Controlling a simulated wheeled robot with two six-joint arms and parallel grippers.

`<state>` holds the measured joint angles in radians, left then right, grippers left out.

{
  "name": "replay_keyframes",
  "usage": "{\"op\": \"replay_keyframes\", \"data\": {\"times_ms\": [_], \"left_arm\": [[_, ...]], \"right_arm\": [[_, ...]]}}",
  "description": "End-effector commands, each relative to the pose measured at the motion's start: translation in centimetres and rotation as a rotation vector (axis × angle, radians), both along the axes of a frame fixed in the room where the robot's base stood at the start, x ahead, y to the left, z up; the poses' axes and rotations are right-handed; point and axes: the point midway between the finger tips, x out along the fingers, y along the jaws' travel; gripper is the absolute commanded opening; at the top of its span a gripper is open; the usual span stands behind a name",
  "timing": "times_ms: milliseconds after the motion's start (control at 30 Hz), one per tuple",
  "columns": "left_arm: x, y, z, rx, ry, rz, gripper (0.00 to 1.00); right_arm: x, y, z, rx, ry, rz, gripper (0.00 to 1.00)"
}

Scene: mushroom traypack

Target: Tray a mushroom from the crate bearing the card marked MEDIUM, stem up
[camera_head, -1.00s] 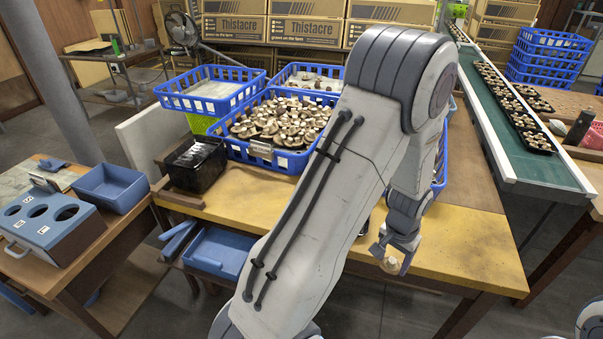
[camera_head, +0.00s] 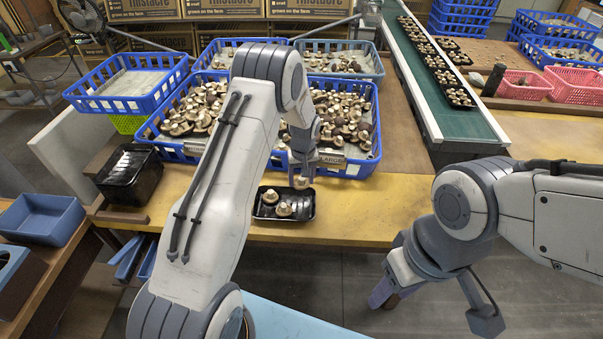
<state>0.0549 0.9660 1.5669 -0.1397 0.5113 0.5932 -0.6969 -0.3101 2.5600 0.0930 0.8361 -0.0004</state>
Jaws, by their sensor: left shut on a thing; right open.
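My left gripper (camera_head: 302,172) is shut on a pale mushroom (camera_head: 301,183) and holds it just above the back right of a small black tray (camera_head: 263,216). The tray sits on the yellow table edge with a few mushrooms (camera_head: 283,209) in it. Which way up the held mushroom is, I cannot tell. A blue crate of mushrooms (camera_head: 148,133) stands at left, its card (camera_head: 194,149) too small to read. Another blue crate (camera_head: 376,150) stands at right, its card (camera_head: 331,157) seeming to read LARGE. My arm hides parts of both crates. My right gripper (camera_head: 432,305) is open and empty at the lower right.
A stack of black trays (camera_head: 130,175) stands left of the crates. More crates stand behind, one nearly empty (camera_head: 125,85). A green conveyor (camera_head: 445,105) carries filled trays at right. The yellow table (camera_head: 375,215) is clear right of the tray.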

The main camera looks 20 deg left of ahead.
Motion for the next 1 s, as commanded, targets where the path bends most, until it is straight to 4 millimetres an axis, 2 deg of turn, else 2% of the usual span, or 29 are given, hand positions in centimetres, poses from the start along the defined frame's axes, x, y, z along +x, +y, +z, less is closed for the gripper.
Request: {"op": "replay_keyframes", "data": {"times_ms": [267, 633, 800, 1000], "left_arm": [[0.0, -0.1, -2.1, 0.000, 0.001, 0.000, 0.38], [0.0, -0.1, -6.2, 0.000, 0.000, -0.001, 0.38], [0.0, -0.1, -7.0, 0.000, -0.001, -0.001, 0.38], [0.0, -0.1, -7.0, 0.000, -0.001, -0.001, 0.38]], "right_arm": [[0.0, 0.0, -1.5, 0.000, 0.000, 0.000, 0.50], [0.0, 0.0, -4.1, 0.000, 0.000, 0.000, 0.50], [0.0, 0.0, -4.6, 0.000, 0.000, 0.000, 0.50], [0.0, 0.0, -4.5, 0.000, 0.000, 0.000, 0.50]]}}
